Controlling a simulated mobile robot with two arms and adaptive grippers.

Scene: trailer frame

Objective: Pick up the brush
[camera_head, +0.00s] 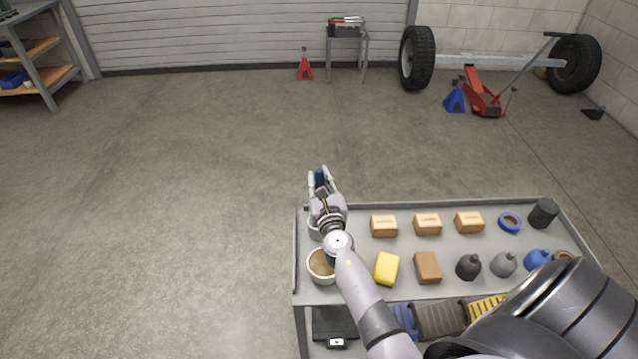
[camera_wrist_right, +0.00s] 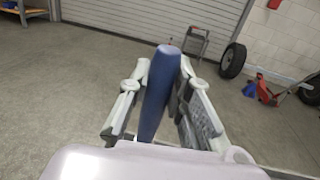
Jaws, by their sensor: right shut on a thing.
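My right gripper (camera_head: 320,178) is over the far left corner of the grey cart (camera_head: 345,212) in the head view. In the right wrist view my right gripper (camera_wrist_right: 163,85) is shut on a dark blue, rounded handle (camera_wrist_right: 160,100), which stands up between its fingers. This looks like the brush; its bristles are not visible. In the head view only a small dark blue part of the brush (camera_head: 319,178) shows between the fingers. My left gripper is not in view.
On the cart are a pot (camera_head: 321,265), a yellow sponge (camera_head: 387,268), a brown block (camera_head: 428,267), several small boxes (camera_head: 427,224), dark bottles (camera_head: 468,266) and a blue tape roll (camera_head: 509,222). The floor left of the cart is clear. A wheeled axle (camera_head: 490,60) stands far back.

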